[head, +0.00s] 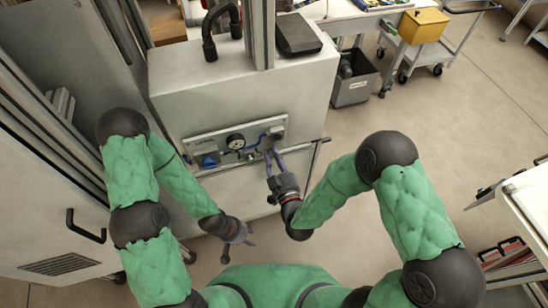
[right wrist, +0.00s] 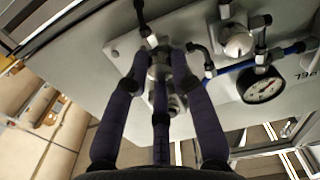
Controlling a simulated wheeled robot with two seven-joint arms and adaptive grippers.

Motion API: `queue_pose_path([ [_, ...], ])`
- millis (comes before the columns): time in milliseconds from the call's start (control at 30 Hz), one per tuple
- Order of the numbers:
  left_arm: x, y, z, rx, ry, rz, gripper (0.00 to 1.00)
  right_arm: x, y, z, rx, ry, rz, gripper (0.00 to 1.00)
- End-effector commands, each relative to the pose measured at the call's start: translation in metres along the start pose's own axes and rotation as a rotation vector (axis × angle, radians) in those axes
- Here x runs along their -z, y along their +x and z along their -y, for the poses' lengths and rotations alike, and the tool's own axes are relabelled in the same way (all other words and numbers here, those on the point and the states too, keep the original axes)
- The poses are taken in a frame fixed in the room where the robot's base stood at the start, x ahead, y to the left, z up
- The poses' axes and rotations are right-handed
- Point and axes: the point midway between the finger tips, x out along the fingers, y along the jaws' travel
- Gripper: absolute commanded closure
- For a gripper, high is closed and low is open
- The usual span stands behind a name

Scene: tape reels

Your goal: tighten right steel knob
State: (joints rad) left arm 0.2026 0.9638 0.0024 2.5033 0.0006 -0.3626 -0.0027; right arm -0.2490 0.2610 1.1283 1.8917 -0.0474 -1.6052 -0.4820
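A valve panel (head: 232,150) with a pressure gauge (head: 235,141) and blue tubing is fixed to the front of a grey cabinet. My right gripper (head: 271,154) reaches the panel's right part. In the right wrist view its three dark fingers (right wrist: 159,68) surround the right steel knob (right wrist: 159,57), with no clear gap at the two upper fingertips. The knob is partly hidden by them, and its turn position cannot be read. Another round steel knob (right wrist: 238,41) is beside the gauge (right wrist: 262,86). My left gripper (head: 245,236) is low, away from the panel, empty, with fingers spread.
The cabinet (head: 270,85) has a black hose handle (head: 221,30) on top. A tall grey cabinet door (head: 55,215) stands at the left. A grey bin (head: 354,82) and a cart with a yellow box (head: 423,25) are at the back right.

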Motion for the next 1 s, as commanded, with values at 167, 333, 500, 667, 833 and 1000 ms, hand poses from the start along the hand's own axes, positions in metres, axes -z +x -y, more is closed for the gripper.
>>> queue_pose_path([
  [167,0.0,0.0,0.0,0.0,0.0,0.0,0.6,-0.001,0.0,0.0,0.0,0.002,0.002,1.0],
  [333,0.0,0.001,0.0,0.0,0.0,0.0,0.6,-0.001,0.0,0.0,0.001,0.027,0.003,1.0],
  [500,0.0,0.003,0.001,0.0,0.0,0.0,0.6,-0.001,0.0,0.0,0.001,0.1,0.003,1.0],
  [667,0.0,0.005,0.002,0.0,0.0,0.0,0.6,-0.002,-0.001,0.001,0.001,0.218,0.004,1.0],
  [833,0.0,0.009,0.003,0.0,0.0,0.0,0.6,-0.002,-0.001,0.001,0.002,0.375,0.004,1.0],
  [1000,0.001,0.012,0.004,0.0,0.0,0.0,0.6,-0.002,-0.001,0.001,0.001,0.537,0.004,1.0],
])
